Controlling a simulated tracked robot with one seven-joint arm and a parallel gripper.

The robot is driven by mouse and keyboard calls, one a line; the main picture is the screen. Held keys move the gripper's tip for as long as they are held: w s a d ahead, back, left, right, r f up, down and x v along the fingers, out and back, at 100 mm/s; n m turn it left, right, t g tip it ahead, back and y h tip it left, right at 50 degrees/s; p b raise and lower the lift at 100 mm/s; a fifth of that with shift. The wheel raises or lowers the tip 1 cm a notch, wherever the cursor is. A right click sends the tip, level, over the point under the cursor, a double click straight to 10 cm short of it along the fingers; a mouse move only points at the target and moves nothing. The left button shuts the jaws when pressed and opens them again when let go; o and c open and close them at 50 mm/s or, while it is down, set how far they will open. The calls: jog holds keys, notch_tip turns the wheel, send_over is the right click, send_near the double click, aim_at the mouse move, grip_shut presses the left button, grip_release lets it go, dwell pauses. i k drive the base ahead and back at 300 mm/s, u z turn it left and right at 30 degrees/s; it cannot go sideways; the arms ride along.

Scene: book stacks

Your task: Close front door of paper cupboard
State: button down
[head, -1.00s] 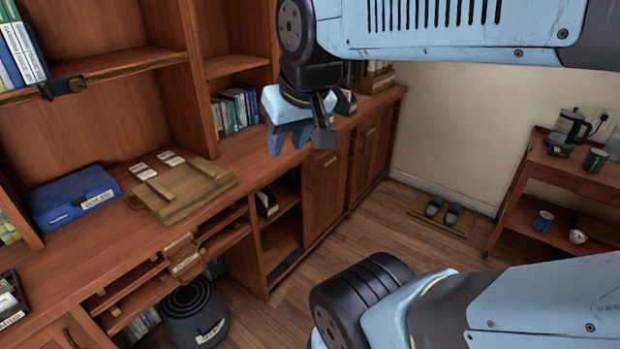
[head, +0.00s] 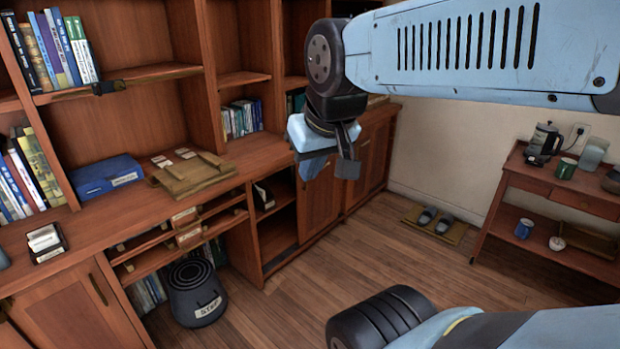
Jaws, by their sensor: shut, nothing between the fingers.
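The lower row of the wooden wall unit has a cupboard with an open compartment (head: 277,215), showing a shelf and a dark strip along its floor. A wooden door panel (head: 318,205) stands just right of this opening. No label reading paper cupboard is legible, so I cannot tell for certain that this is it. My gripper (head: 330,166) is shut and empty, pointing down. In the picture it overlaps the top of that door panel; I cannot tell whether it touches. It hides the counter edge and part of the panel.
A black step stool (head: 195,290) stands on the floor below the shallow drawers (head: 185,238). A wooden board (head: 190,172) and a blue box (head: 105,177) lie on the counter. A side trolley (head: 560,195) and slippers (head: 433,218) are at right. The middle floor is clear.

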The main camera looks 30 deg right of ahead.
aim_at(316, 199)
jog(key=u, duration=0.2)
jog(key=k, duration=0.2)
jog(key=z, duration=0.7)
jog(key=i, duration=1.65)
jog(key=u, duration=0.55)
jog(key=i, duration=0.5)
jog(key=z, duration=0.1)
